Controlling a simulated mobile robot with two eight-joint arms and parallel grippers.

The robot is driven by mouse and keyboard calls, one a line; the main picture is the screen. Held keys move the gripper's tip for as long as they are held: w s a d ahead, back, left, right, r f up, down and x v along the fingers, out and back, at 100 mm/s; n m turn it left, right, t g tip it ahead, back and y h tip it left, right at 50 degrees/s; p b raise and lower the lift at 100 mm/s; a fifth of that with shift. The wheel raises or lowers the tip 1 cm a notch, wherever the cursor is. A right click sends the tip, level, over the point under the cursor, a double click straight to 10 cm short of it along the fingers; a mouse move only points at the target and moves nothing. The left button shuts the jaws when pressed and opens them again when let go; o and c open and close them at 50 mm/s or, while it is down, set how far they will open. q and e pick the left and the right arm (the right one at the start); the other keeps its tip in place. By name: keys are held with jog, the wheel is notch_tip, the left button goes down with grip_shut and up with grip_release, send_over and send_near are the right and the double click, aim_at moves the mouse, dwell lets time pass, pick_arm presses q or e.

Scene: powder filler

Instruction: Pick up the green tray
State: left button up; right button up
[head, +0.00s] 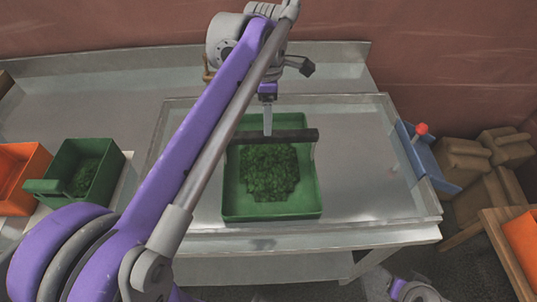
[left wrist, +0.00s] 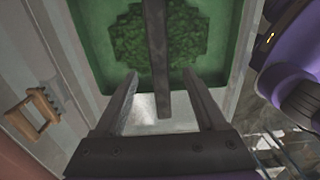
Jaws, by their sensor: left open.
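A green tray (head: 310,195) holding a pile of green leafy bits (head: 268,172) sits on the metal table. A dark bar (head: 295,136) spans above it, with a grey upright at its right end. My left gripper (head: 267,122) is open and points down at the bar. In the left wrist view its two fingers (left wrist: 160,100) stand apart, with the near end of the dark bar (left wrist: 156,50) between them. The green tray (left wrist: 88,25) lies beyond and below the fingertips. I cannot tell whether either finger touches the bar. My arm hides part of the table left of the tray.
A smaller green bin (head: 108,160) with green bits and an orange bin (head: 22,170) stand at the left. A blue part with a red knob (head: 421,128) is at the table's right edge. Brown sacks (head: 465,160) lie beyond. A raised metal rim edges the table.

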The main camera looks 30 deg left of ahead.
pick_arm(q)
jog(key=f, duration=0.7)
jog(key=shift+w+d, duration=0.2)
grip_shut()
dwell(1.2)
